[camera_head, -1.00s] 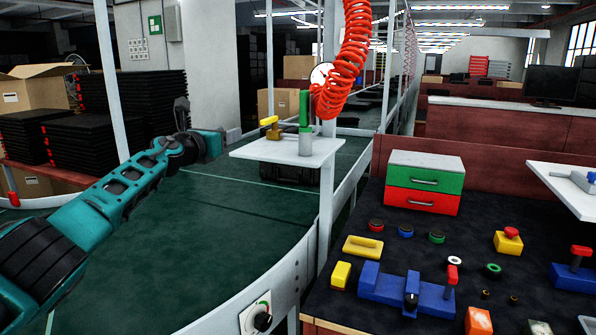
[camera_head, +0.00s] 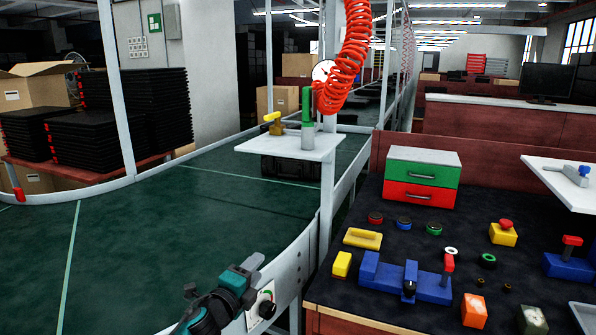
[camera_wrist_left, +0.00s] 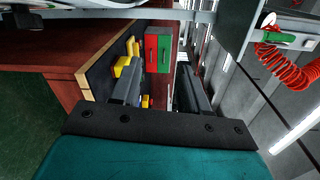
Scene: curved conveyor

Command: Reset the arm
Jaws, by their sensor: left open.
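My left gripper (camera_head: 220,277) shows at the bottom of the head view, in front of the conveyor's near metal side. In the left wrist view its two dark fingers (camera_wrist_left: 158,82) stand apart with nothing held between them. Its teal and black wrist is low in the head view, and the rest of the left arm is out of frame. My right gripper is in neither view.
The green curved conveyor (camera_head: 150,260) fills the left. The dark workbench (camera_head: 345,285) at right holds a green-and-red drawer box (camera_head: 422,178), a blue fixture (camera_head: 430,288) and several buttons. A white shelf (camera_head: 290,145) stands above the conveyor, with a red coiled hose (camera_head: 345,65) nearby.

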